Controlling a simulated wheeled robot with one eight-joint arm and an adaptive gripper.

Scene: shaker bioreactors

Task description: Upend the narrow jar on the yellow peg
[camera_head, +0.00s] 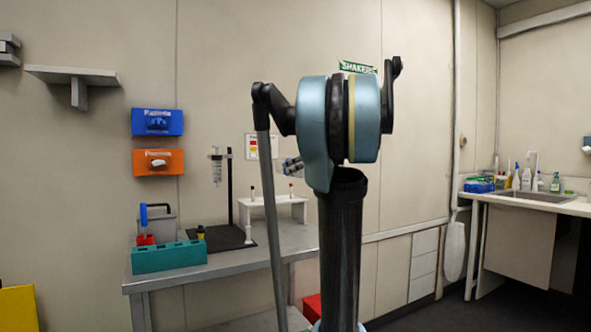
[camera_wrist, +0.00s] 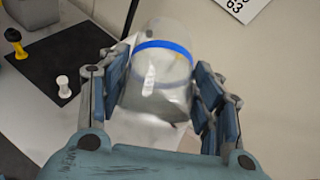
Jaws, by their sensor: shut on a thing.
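My gripper (camera_wrist: 162,88) is shut on a clear jar (camera_wrist: 160,62) with a blue band, its fingers on either side of it. The jar's rounded end faces away from the wrist; its other end is hard to make out. A white peg (camera_wrist: 63,86) stands nearer on the mat. In the head view the yellow peg (camera_head: 200,232) is beside the teal rack, and my arm largely hides the gripper.
The bench (camera_head: 285,240) also holds a teal rack (camera_head: 168,257), a grey caddy (camera_head: 160,222), a tall stand (camera_head: 230,185) with a syringe-like tube, and a small white shelf (camera_head: 275,203). A sink counter (camera_head: 530,203) is at the right.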

